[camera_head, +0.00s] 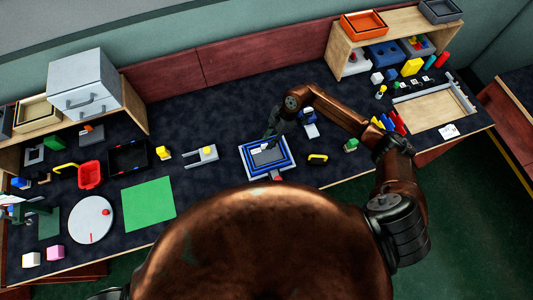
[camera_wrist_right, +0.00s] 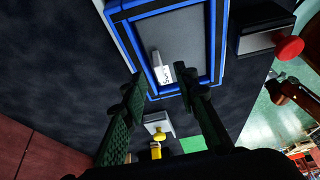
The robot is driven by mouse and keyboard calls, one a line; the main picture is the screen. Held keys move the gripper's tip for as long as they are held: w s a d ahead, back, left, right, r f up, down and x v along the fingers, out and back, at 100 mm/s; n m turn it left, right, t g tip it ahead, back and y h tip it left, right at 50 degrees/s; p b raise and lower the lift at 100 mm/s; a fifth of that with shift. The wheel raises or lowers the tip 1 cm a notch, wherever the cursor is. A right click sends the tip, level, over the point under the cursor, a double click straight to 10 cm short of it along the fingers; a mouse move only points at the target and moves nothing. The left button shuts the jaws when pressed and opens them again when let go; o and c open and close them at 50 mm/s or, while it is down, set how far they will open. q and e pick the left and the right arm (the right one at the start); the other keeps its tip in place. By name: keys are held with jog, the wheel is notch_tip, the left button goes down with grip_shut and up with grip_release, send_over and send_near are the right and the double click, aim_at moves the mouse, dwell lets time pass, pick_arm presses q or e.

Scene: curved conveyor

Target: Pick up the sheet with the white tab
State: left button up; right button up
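The grey sheet (camera_head: 270,158) lies inside a tray with blue and white rims (camera_head: 247,169), at the middle of the table. In the right wrist view, the sheet (camera_wrist_right: 195,38) shows a small white tab (camera_wrist_right: 161,73) with dark marks at its near edge. I cannot tell whether the fingertips touch the sheet. My left gripper is not in view.
A red knob on a grey block (camera_wrist_right: 288,47) stands beside the tray. A yellow handle (camera_head: 317,157) lies to its right, and a grey plate with a yellow part (camera_head: 203,156) to its left. A green mat (camera_head: 149,204) is further left.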

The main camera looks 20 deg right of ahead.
aim_at(267, 153)
jog(key=shift+x, duration=1.4)
jog(key=shift+a, duration=0.1)
jog(key=shift+c, duration=0.5)
grip_shut()
